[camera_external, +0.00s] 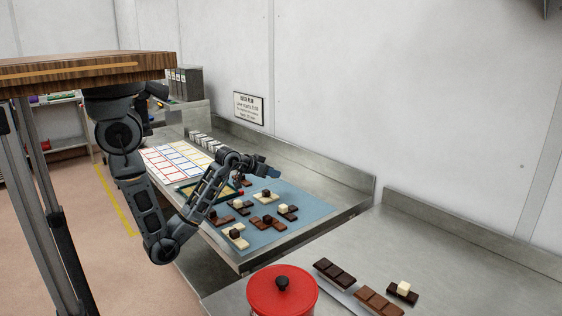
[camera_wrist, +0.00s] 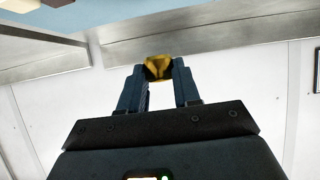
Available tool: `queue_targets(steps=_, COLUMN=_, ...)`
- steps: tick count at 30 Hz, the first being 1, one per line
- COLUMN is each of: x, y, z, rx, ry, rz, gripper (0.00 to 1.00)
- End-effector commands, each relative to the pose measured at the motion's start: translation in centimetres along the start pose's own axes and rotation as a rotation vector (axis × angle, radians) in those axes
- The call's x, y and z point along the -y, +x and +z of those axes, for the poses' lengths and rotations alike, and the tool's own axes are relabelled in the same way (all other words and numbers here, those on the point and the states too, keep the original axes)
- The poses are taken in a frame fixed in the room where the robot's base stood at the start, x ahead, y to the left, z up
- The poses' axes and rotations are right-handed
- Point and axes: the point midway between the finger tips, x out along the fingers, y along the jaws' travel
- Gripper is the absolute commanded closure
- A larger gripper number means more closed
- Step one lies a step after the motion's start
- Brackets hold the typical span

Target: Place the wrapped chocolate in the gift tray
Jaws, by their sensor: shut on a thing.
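My gripper (camera_wrist: 158,72) is shut on a gold wrapped chocolate (camera_wrist: 158,67), which sits between the fingertips in the wrist view. In the external view my gripper (camera_external: 270,171) is raised above the far part of the blue mat, and the chocolate cannot be made out there. A shallow yellowish tray with a dark green edge (camera_external: 186,189) lies on the bench left of the mat, partly hidden behind my forearm. It looks like the gift tray, but I cannot tell for sure. My gripper is to the right of it and apart from it.
The blue mat (camera_external: 290,210) holds several brown and cream chocolate pieces. A sheet with coloured grids (camera_external: 170,160) lies further left, with small white boxes (camera_external: 203,141) behind it. A red lidded pot (camera_external: 282,290) and more chocolate bars (camera_external: 378,301) are on the near bench.

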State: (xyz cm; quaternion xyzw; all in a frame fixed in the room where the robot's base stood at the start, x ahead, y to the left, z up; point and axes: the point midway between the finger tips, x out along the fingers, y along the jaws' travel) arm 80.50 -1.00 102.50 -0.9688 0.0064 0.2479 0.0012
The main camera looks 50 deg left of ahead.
Motion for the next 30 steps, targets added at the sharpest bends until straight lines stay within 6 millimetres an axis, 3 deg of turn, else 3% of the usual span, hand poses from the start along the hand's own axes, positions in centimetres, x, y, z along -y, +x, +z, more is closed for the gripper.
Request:
queue_targets(steps=14, x=1.9, y=-0.3, z=0.2, rx=0.000, ry=-0.009, rz=-0.018, gripper=0.96)
queue_targets(steps=20, x=6.2, y=-1.7, z=1.2, rx=0.001, ry=-0.023, rz=-0.043, gripper=0.96)
queue_targets(steps=30, x=15.0, y=-7.0, z=4.1, rx=0.001, ry=-0.051, rz=-0.092, gripper=0.96)
